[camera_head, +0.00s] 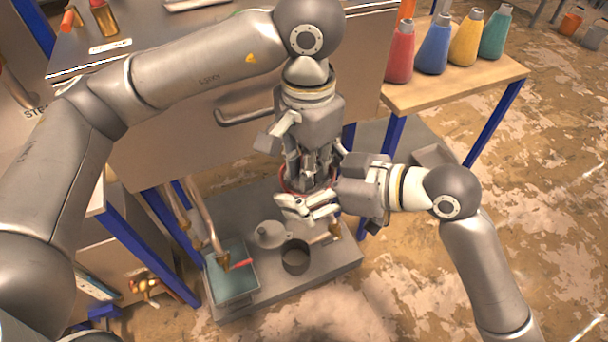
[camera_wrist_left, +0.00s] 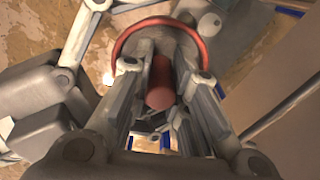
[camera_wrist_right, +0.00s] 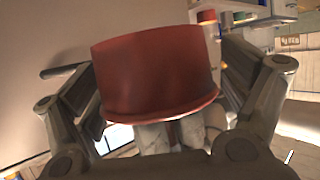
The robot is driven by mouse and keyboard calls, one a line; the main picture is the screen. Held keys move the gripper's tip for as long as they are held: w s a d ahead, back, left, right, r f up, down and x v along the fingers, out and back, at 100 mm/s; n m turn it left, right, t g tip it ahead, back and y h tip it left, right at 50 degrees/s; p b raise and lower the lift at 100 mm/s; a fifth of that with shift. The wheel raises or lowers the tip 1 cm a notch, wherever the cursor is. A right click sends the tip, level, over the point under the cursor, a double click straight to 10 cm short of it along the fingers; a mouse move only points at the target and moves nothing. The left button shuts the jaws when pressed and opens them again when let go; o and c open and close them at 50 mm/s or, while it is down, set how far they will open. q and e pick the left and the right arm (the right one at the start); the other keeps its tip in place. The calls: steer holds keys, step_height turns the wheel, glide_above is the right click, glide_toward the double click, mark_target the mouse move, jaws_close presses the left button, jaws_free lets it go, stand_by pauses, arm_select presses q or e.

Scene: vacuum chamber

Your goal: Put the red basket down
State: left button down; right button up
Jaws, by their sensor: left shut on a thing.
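The red basket (camera_wrist_right: 160,70) is a round red vessel, seen from close by in the right wrist view. In the head view only bits of its red rim (camera_head: 284,181) show between my grippers. In the left wrist view its curved red rim (camera_wrist_left: 126,44) surrounds a short red bar (camera_wrist_left: 160,84). My left gripper (camera_head: 312,178) points down and is shut on this bar at the basket's middle. My right gripper (camera_head: 315,200) comes from the right, its fingers spread wide on both sides of the basket. I cannot tell whether they touch it. The basket's underside is hidden in the head view.
Below is a low grey platform (camera_head: 330,265) with a dark round pot (camera_head: 295,258), a grey lid-like piece (camera_head: 270,235) and a teal tray (camera_head: 233,285). A metal chamber with a handle (camera_head: 245,115) stands behind. A wooden table (camera_head: 460,85) holds several coloured bottles at the right.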

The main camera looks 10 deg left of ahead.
steer(key=c, duration=1)
arm_select(q)
steer(key=c, duration=1.3)
jaws_free()
steer(key=shift+r, duration=0.1)
